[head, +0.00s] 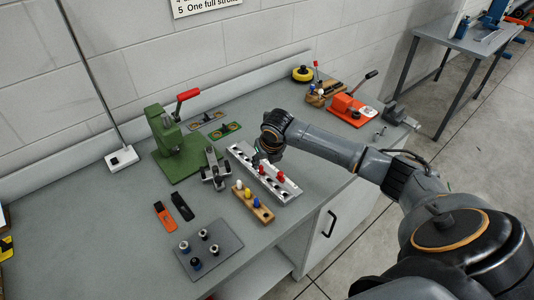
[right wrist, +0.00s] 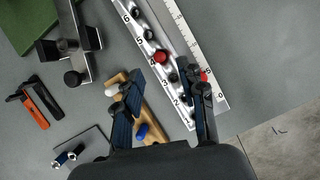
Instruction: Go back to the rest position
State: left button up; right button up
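My right gripper (head: 266,153) is above the back part of the numbered metal rail (head: 243,153), its arm coming in from the right. In the right wrist view its two fingers (right wrist: 160,78) stand wide apart with nothing held between them. The rail (right wrist: 146,22) passes below, with a red peg (right wrist: 161,56) in it and another red piece partly hidden by the right-hand finger. The wooden block (right wrist: 151,111) with a white and a blue peg shows between and behind the fingers. My left gripper is in neither view.
A green press (head: 176,150) with a red handle stands left of the rail. A grey plate (head: 209,248) with several small parts lies in front. An orange toggle device (head: 346,106) and a grey vise stand at the back right.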

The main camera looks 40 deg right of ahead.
jog(key=v, duration=0.7)
